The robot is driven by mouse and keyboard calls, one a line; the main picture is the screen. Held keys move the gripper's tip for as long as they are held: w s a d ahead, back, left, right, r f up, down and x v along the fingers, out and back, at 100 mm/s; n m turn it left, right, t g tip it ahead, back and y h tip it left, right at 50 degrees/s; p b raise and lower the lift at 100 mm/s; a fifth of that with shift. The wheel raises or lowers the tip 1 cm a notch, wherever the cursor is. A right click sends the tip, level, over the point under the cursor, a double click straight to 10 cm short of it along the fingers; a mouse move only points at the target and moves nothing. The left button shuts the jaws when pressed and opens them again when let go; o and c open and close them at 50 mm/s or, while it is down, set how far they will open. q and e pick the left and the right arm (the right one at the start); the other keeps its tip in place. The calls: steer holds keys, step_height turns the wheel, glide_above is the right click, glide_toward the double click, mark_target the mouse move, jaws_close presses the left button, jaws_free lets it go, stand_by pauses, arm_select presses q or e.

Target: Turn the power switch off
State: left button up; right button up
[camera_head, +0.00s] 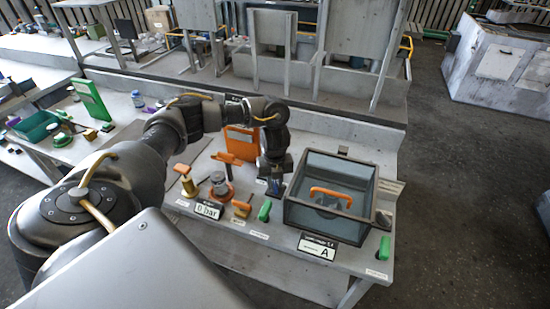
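My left gripper (274,186) points down over the workbench, just left of the clear-walled box. Its fingers are small and dark here, so I cannot tell whether they are open or shut, or whether they touch anything. I cannot pick out the power switch for certain; it may be hidden at or behind the gripper. A small white label (261,182) lies just left of the fingers. My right gripper is not in view.
The clear-walled box (361,213) has an orange handle (331,194) on top. Green handles (265,210) (384,248) stand along the front edge. A grey-and-orange fitting (221,188), a brass knob (188,184) and an orange panel (240,140) stand to the left.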

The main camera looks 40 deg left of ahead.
mark_target(275, 184)
arm_select(q)
steer(key=shift+o, duration=0.9)
step_height(275, 184, up, 11)
steer(key=p, duration=0.1)
steer(key=shift+f+p, duration=0.15)
steer(key=shift+p, duration=0.25)
steer(key=shift+s+f, duration=0.1)
